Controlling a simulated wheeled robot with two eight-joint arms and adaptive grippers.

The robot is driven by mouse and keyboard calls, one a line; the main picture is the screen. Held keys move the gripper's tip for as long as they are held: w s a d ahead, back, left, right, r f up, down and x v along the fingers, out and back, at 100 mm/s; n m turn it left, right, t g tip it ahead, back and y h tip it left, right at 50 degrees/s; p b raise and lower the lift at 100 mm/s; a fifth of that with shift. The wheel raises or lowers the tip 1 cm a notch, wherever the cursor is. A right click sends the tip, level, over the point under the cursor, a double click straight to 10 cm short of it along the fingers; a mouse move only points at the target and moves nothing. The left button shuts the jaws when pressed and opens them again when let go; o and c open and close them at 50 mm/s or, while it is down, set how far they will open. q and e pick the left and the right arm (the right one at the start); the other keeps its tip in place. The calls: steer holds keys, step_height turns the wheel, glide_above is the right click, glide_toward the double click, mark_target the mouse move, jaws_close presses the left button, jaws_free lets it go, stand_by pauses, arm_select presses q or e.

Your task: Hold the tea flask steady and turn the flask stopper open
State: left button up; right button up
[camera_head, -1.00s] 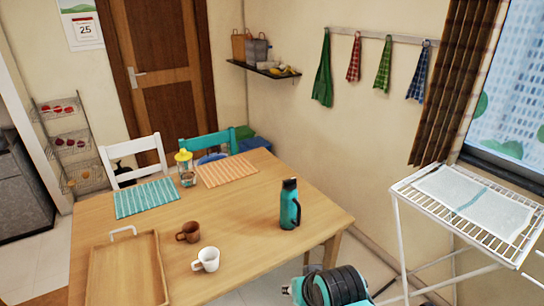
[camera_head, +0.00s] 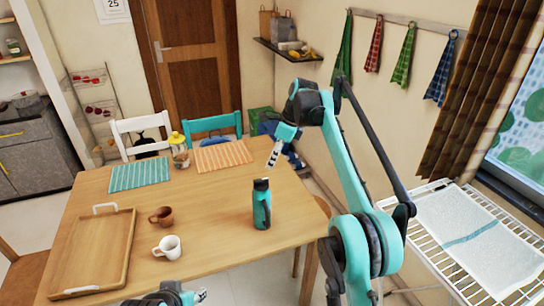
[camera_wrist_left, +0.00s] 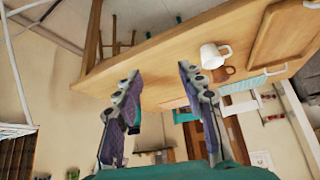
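The teal tea flask (camera_head: 261,208) stands upright on the table, toward its right side, with its dark stopper (camera_head: 261,184) on top. My right gripper (camera_head: 273,158) hangs in the air above and behind the flask in the head view, apart from it. It looks empty, and its finger spacing is unclear from this side. My left gripper (camera_head: 200,296) just shows at the bottom edge of the head view, apart from the flask. In the left wrist view its two fingers (camera_wrist_left: 160,105) are spread with nothing gripped. A teal patch beside one finger there may be the partly hidden flask.
A white mug (camera_head: 168,248), a brown cup (camera_head: 161,216) and a wooden tray (camera_head: 128,240) are left of the flask. Two placemats and a yellow-topped jar (camera_head: 179,150) lie farther back. A drying rack (camera_head: 415,205) stands at right. The table around the flask is clear.

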arm_select(q)
steer(key=o, duration=0.5)
steer(key=shift+r, duration=0.1)
steer(key=shift+o, duration=1.1)
steer(key=shift+w+d+r, duration=0.1)
steer(key=shift+w+d, duration=0.05)
steer(key=w+d+r+n+h, duration=0.35)
steer(key=w+n, duration=0.25)
steer(key=w, duration=0.3)
steer(key=n+g+h, duration=0.1)
steer(key=n+h, duration=0.4)
steer(key=n, duration=0.6)
glide_toward(261, 205)
steer(key=w+f+n+h, duration=0.4)
steer(key=w+f+n, duration=0.1)
steer(key=f+n, duration=0.1)
steer(key=shift+f+x, duration=0.2)
steer(key=shift+x, duration=1.75)
steer(key=shift+f+x, duration=0.15)
steer(key=shift+x, duration=1.8)
